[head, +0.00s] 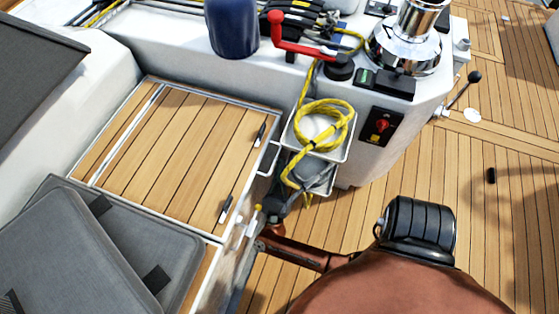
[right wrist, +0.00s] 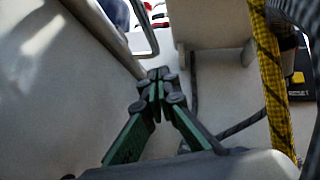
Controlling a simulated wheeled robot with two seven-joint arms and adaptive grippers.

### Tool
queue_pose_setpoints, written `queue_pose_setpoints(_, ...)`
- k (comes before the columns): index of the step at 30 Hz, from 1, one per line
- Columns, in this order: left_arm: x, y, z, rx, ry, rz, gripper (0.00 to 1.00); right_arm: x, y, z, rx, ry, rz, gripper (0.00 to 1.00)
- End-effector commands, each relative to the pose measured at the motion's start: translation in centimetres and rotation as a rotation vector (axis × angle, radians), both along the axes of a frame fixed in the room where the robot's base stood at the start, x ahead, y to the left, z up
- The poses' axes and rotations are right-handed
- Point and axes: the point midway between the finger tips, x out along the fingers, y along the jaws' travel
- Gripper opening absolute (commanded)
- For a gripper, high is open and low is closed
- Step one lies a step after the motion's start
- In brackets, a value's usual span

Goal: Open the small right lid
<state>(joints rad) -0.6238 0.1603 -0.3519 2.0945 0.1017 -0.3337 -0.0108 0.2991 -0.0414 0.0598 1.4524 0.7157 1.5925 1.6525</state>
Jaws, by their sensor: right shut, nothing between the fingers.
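The small teak-slatted lid (head: 185,150) lies flat in the white cockpit seat in the head view, with a pale frame around it. Two dark latches, an upper one (head: 260,135) and a lower one (head: 226,208), sit along its right side. My right gripper (head: 272,209) is beyond the lid's right edge, low beside the seat wall and below the yellow rope. In the right wrist view its green and black fingers (right wrist: 158,85) are shut and empty, between pale walls. The lid cannot be made out in that view. My left gripper is not in view.
A coiled yellow rope (head: 322,125) hangs over white open bins right of the lid. Grey cushions (head: 85,250) lie in front of it. Teak floor is open at right.

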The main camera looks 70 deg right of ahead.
Motion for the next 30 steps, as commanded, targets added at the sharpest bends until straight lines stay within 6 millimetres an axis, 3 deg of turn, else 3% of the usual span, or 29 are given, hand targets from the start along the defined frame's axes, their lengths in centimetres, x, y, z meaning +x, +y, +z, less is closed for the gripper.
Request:
queue_pose_setpoints(9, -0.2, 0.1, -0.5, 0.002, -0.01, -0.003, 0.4, 0.5, 0.1, 2.7, 0.003, 0.0, -0.001, 0.0)
queue_pose_setpoints(22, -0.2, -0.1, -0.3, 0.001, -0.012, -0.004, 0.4, 0.5, 0.1, 3.0, 0.002, 0.003, -0.002, 0.0)
queue_pose_setpoints(30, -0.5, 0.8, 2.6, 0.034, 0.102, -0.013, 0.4, -0.2, -0.7, 5.2, -0.001, 0.05, -0.018, 0.0)
